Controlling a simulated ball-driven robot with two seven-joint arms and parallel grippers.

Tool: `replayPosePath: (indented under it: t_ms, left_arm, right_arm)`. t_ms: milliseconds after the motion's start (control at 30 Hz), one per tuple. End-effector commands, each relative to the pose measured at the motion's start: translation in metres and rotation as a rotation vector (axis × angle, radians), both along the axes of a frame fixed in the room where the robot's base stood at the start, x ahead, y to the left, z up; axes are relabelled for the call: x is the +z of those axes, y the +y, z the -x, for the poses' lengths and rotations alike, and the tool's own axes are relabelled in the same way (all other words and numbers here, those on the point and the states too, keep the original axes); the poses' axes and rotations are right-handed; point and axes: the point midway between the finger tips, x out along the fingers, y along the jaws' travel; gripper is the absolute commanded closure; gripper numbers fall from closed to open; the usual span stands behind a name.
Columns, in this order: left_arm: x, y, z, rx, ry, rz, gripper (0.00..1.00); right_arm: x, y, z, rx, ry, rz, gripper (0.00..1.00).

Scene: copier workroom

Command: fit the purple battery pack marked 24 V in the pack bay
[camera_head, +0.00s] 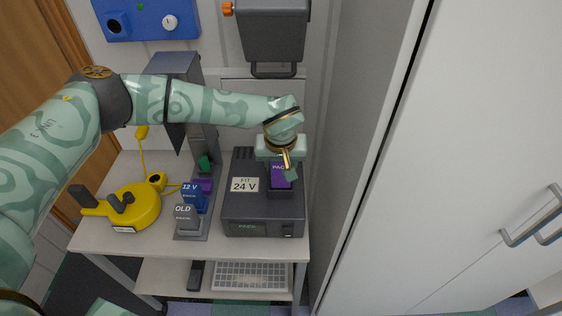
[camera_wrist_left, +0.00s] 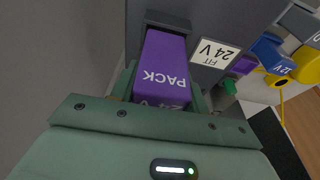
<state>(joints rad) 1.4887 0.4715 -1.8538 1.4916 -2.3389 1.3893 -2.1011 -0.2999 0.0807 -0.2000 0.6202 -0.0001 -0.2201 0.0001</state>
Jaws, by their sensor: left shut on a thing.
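The purple pack (camera_head: 280,178), with "PACK" and "24 V" readable in the left wrist view (camera_wrist_left: 163,70), is held by my left gripper (camera_head: 284,166). The gripper is shut on it, one finger on each side. The pack points down at the pack bay (camera_head: 283,193), a dark framed socket on the right of the dark grey unit (camera_head: 262,225) labelled "FIT 24 V". In the left wrist view the pack's far end meets the bay's rim (camera_wrist_left: 168,20). I cannot tell how deep it sits. My right gripper is not in view.
A rack left of the unit holds a grey "OLD" pack (camera_head: 187,217), a blue 12 V pack (camera_head: 194,198) and another purple pack (camera_head: 203,185). A yellow round device (camera_head: 133,207) stands at the left. A tall white cabinet (camera_head: 455,150) is close on the right.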

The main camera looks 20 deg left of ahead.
Motion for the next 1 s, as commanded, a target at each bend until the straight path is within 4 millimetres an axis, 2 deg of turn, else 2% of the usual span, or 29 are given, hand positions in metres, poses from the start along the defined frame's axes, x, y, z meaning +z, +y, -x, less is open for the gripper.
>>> replayPosePath:
  t_ms: [1000]
  left_arm:
    - [-0.026, 0.000, 0.000, -0.001, 0.000, 0.000, 0.86]
  right_arm:
    - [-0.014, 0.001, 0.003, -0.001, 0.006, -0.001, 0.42]
